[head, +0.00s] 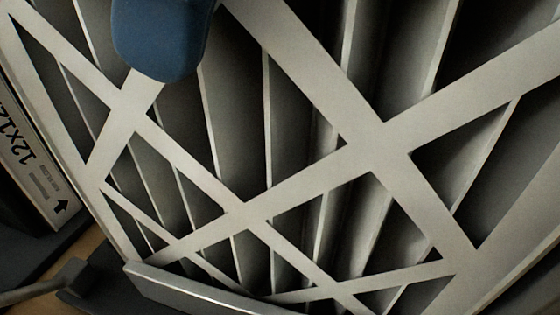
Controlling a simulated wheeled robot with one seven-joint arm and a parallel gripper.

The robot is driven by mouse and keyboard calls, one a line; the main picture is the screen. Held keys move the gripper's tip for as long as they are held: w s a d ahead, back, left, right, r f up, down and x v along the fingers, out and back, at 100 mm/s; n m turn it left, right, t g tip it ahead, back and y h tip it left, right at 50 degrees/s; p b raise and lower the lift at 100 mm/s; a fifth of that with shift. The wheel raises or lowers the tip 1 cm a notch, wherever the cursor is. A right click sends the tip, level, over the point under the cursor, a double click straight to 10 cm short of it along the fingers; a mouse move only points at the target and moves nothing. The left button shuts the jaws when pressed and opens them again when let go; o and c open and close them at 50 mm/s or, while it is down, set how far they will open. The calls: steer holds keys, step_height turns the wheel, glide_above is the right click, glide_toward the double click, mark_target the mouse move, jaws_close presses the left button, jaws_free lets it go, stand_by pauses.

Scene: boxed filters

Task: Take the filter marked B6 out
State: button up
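A pleated filter (385,150) fills most of the head view, very close and tilted. It has a pale lattice face over grey pleats, with dark gaps between them. No B6 mark is legible on it, so I cannot tell whether it is the filter named. Its right and upper parts run out of the frame. A blue rounded part (165,38) hangs in front of its upper left; I cannot tell what it belongs to. No gripper fingers can be made out.
At the left edge stands a second filter's cardboard side (28,165), printed "12x12", "AIR FLOW" and an arrow. A dark rod-like piece (50,285) lies at the lower left, near a small patch of wood-coloured surface (88,243). Little free room shows.

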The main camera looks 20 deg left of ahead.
steer(key=c, duration=1.4)
steer(key=shift+r, duration=0.2)
